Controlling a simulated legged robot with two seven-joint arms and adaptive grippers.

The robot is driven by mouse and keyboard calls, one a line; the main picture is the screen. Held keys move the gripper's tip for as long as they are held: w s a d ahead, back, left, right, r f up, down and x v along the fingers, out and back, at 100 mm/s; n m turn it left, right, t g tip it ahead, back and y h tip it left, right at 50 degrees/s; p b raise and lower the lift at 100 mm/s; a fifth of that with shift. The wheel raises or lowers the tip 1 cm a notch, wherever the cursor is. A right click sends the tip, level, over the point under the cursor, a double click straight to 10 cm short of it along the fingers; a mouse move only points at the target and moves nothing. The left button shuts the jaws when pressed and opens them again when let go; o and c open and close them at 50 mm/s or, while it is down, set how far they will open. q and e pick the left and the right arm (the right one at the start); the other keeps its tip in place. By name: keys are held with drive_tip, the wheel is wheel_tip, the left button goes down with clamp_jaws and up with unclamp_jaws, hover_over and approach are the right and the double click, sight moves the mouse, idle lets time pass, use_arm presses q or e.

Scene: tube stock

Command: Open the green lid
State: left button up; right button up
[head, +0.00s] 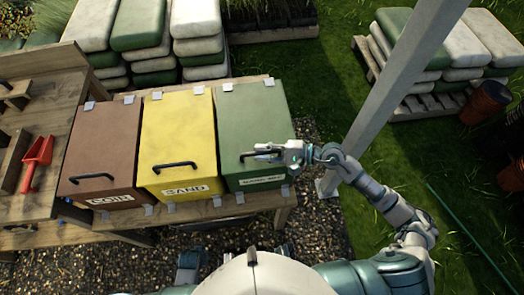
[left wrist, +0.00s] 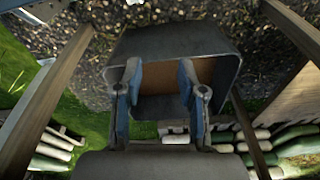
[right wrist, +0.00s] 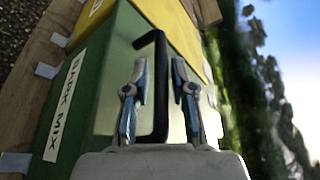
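The green bin's lid (head: 250,118) is down, at the right end of a row of three bins. Its black bar handle (right wrist: 160,85) is near the front edge, above a BARK MIX label (head: 262,181). My right gripper (head: 268,153) is at this handle. In the right wrist view my right gripper's fingers (right wrist: 157,85) are spread, one on each side of the handle bar, with gaps visible. My left gripper (left wrist: 160,75) is open and empty in its wrist view, with a dark open container (left wrist: 215,45) beyond it. I cannot make out the left gripper in the head view.
A yellow SAND bin (head: 178,130) and a brown COIR bin (head: 102,145) stand left of the green one on a wooden bench (head: 235,208). A grey post (head: 385,100) rises right of the bench.

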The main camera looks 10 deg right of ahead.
drive_tip(key=shift+a, duration=0.2)
clamp_jaws()
